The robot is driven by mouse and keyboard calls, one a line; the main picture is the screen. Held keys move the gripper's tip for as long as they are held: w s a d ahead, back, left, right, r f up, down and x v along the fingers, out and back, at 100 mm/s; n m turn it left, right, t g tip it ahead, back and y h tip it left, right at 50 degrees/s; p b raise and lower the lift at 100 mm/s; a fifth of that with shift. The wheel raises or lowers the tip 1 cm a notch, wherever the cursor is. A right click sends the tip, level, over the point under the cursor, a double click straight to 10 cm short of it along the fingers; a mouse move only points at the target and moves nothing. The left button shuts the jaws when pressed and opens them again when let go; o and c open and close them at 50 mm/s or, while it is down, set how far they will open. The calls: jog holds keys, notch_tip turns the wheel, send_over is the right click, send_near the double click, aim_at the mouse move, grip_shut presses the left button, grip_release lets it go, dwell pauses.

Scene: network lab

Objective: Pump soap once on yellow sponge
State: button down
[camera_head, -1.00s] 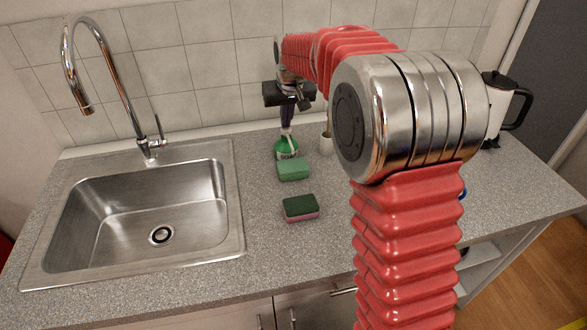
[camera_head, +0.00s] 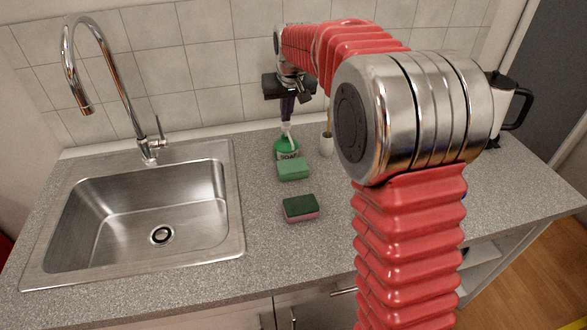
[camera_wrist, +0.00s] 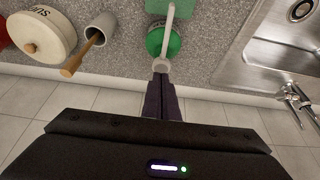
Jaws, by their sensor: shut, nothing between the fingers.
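A green soap bottle (camera_head: 287,150) with a white pump stands upright at the back of the counter, right of the sink. My gripper (camera_head: 287,119) points down over the pump, its dark fingers together and holding nothing. In the wrist view the fingertips (camera_wrist: 161,76) are at the white pump head (camera_wrist: 162,66); I cannot tell whether they touch it. The pump's nozzle points toward a green sponge (camera_head: 293,169) just in front of the bottle. A pink sponge with a dark green top (camera_head: 301,208) lies nearer the front. No clearly yellow sponge shows. I see no soap on the sponges.
A steel sink (camera_head: 150,215) with a tall tap (camera_head: 120,90) lies to the left. A grey cup (camera_wrist: 100,28) with a wooden-handled tool and a lidded cream jar (camera_wrist: 40,38) stand beside the bottle. A kettle (camera_head: 503,105) is at the right. The tiled wall is close behind.

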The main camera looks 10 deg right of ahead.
dwell(0.3)
notch_tip(320, 180, up, 6)
dwell(0.8)
dwell(0.4)
jog(key=f, duration=0.1)
jog(key=s+f, duration=0.1)
jog(key=f, duration=0.1)
jog(key=shift+s+f+g, duration=0.2)
jog(key=shift+s+g, duration=0.1)
jog(key=shift+s, duration=0.1)
jog(key=s, duration=0.1)
jog(key=s+f, duration=0.1)
jog(key=s, duration=0.2)
jog(key=shift+f, duration=0.25)
jog(key=s+t, duration=0.1)
jog(key=s, duration=3.3)
jog(key=shift+d+r+t, duration=0.15)
jog(key=shift+t, duration=0.15)
